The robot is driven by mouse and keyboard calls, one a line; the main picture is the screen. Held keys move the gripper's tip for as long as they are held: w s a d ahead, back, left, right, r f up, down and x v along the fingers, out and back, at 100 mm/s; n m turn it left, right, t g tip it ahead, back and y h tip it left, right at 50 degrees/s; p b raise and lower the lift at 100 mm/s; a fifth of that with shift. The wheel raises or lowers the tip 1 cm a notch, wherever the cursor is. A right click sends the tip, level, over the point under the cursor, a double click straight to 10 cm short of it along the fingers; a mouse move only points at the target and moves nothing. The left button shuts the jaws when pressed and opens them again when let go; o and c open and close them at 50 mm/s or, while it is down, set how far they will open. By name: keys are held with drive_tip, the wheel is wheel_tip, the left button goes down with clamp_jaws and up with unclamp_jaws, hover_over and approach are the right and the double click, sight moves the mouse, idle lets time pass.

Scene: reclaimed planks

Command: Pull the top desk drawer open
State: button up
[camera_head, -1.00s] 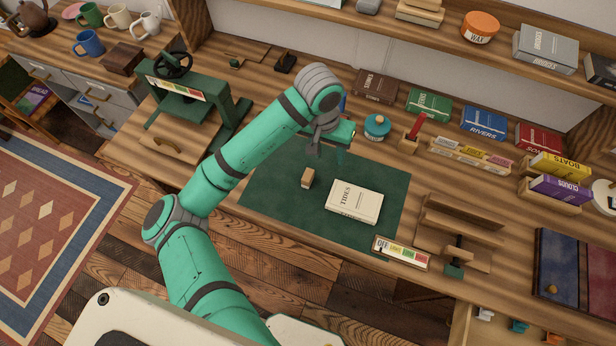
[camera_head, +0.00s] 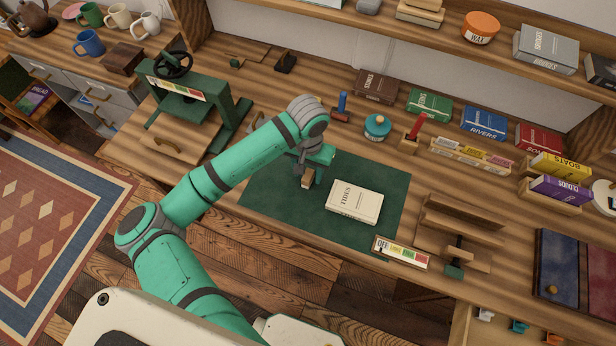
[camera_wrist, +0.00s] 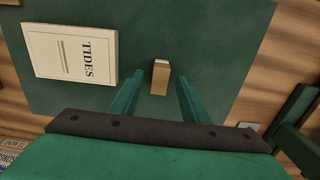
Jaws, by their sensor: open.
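My gripper (camera_head: 312,172) is over the green desk mat (camera_head: 270,215). In the wrist view its fingers (camera_wrist: 157,88) are apart, with a small wooden block (camera_wrist: 160,77) between or just beyond their tips; I cannot tell if they touch it. In the head view the block (camera_head: 308,181) is partly hidden by the gripper. A light wooden drawer-like compartment (camera_head: 462,325) with small coloured items shows at the lower right, cut off by the frame. I cannot tell which is the top drawer.
A white TIDES book (camera_head: 354,202) lies right of the gripper on the mat. A small labelled gauge panel (camera_head: 401,252) is at the desk's front edge. A green press (camera_head: 190,95) stands at left. A blue-handled tool (camera_head: 342,106) and teal jar (camera_head: 377,127) stand behind.

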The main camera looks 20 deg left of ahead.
drive_tip(key=shift+f, duration=1.1)
clamp_jaws()
drive_tip(key=shift+r, duration=0.15)
